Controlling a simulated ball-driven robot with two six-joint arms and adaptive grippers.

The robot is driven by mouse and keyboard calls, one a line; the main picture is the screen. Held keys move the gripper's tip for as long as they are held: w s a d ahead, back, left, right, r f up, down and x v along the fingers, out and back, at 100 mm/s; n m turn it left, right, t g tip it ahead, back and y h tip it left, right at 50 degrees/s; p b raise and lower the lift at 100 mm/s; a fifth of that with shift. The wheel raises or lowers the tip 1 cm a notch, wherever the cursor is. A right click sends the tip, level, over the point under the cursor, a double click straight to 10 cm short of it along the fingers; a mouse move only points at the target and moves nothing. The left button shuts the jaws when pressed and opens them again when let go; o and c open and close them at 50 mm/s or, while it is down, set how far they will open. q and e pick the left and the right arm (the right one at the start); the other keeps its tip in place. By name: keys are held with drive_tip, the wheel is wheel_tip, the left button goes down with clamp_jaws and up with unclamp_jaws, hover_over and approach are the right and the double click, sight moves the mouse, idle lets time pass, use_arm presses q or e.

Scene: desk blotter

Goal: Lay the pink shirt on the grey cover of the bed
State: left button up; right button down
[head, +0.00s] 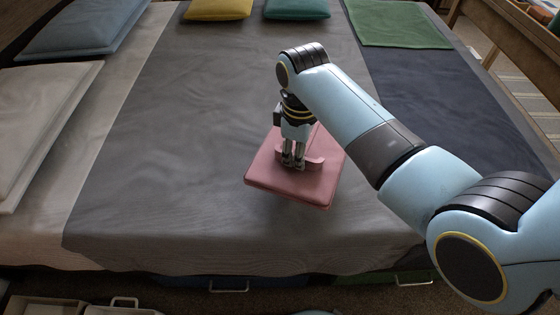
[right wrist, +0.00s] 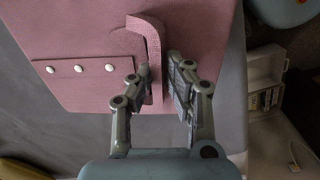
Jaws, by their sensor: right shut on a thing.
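The pink shirt (head: 268,173) is a flat folded pad with a raised collar-like strip, over the front middle of the bed's grey cover (head: 170,150). In the right wrist view the shirt (right wrist: 80,40) shows several white buttons. My right gripper (head: 293,163) points down over the shirt, its fingers (right wrist: 159,68) shut on the raised strip. I cannot tell for sure whether the shirt's underside touches the cover or hangs just above it. My left gripper is not in view.
Yellow (head: 218,9) and teal (head: 297,8) cushions lie at the far edge. A green cloth (head: 398,24) lies far right on a dark strip (head: 440,90). Pale pillows (head: 40,110) are at left. Much of the grey cover is bare. An open box (right wrist: 265,80) shows beyond the bed edge.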

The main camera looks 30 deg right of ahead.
sight(282, 164)
drive_tip(key=w+f, duration=0.1)
drive_tip(key=w+a+f+b, duration=0.1)
drive_tip(key=shift+w+a, duration=0.25)
drive_tip(key=shift+w, duration=0.1)
drive_tip(key=shift+w+a+f, duration=0.2)
drive_tip(key=shift+w, duration=0.15)
wheel_tip(282, 164, down, 4)
drive_tip(key=shift+f+b, duration=0.1)
drive_tip(key=shift+b, duration=0.8)
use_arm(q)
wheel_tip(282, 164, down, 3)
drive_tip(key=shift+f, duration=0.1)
use_arm(e)
drive_tip(key=c, duration=1.3)
unclamp_jaws()
